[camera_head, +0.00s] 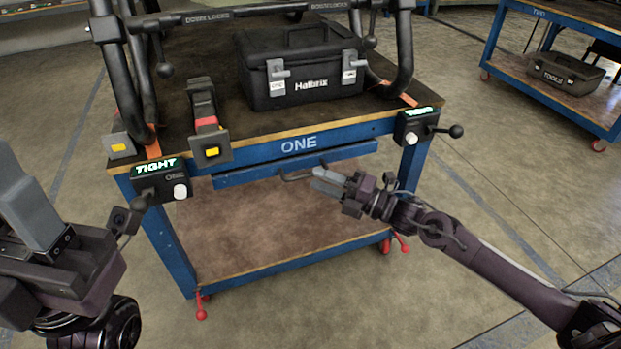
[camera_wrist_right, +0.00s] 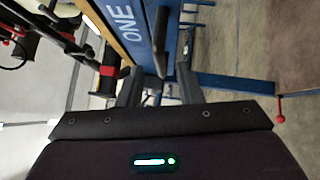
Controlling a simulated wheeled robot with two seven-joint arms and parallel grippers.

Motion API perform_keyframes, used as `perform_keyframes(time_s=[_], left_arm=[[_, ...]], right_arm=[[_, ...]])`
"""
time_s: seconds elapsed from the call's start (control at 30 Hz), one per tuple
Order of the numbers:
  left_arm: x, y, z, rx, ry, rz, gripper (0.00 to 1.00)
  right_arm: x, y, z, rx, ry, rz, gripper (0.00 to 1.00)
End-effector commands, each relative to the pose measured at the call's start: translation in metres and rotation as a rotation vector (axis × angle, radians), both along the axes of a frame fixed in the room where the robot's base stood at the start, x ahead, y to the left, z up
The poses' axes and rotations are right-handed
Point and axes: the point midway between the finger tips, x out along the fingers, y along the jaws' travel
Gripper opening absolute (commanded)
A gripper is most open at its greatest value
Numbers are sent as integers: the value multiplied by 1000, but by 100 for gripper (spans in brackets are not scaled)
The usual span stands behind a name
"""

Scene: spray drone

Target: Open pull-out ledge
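The pull-out ledge is a blue bar (camera_head: 235,179) under the front edge of workbench ONE (camera_head: 345,134). A dark bar handle (camera_head: 291,178) sticks out from its front, and it also shows in the right wrist view (camera_wrist_right: 160,42). My right gripper (camera_head: 322,181) is at the right end of this handle. In the right wrist view its fingers (camera_wrist_right: 160,88) are apart, with the handle ahead in line with the gap. I cannot tell whether they touch it. My left gripper (camera_head: 25,190) is at the left edge, away from the ledge; its finger gap is hidden.
On the bench top stand a black Halbrix case (camera_head: 305,78), a black tubular frame (camera_head: 122,80) and a grey-red clamp (camera_head: 207,120). Lever boxes (camera_head: 162,183) and (camera_head: 415,125) flank the ledge. The floor in front (camera_head: 330,310) is clear. Cart TWO (camera_head: 530,55) is far right.

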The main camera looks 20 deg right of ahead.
Motion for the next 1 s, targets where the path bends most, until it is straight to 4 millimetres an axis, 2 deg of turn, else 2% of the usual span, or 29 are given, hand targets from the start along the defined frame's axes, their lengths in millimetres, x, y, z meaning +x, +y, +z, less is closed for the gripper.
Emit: perform_keyframes(time_s=[0.1, 0.23, 0.6, 0.83, 1.0], left_arm=[[-1, -1, -4, 1, -11, 0, 36], [-1, -2, 0, 2, -25, 0, 36], [-2, -2, 2, 2, -30, 0, 36], [-2, -2, 2, 3, -30, 0, 36], [-1, -2, 2, 3, -30, 0, 36]], right_arm=[[13, 14, 2, 1, -3, 0, 32], [23, 24, 3, 0, -1, -2, 32], [27, 29, 5, -1, 2, -1, 32], [27, 29, 5, 0, 2, -2, 2], [27, 28, 5, 0, 2, -2, 0]])
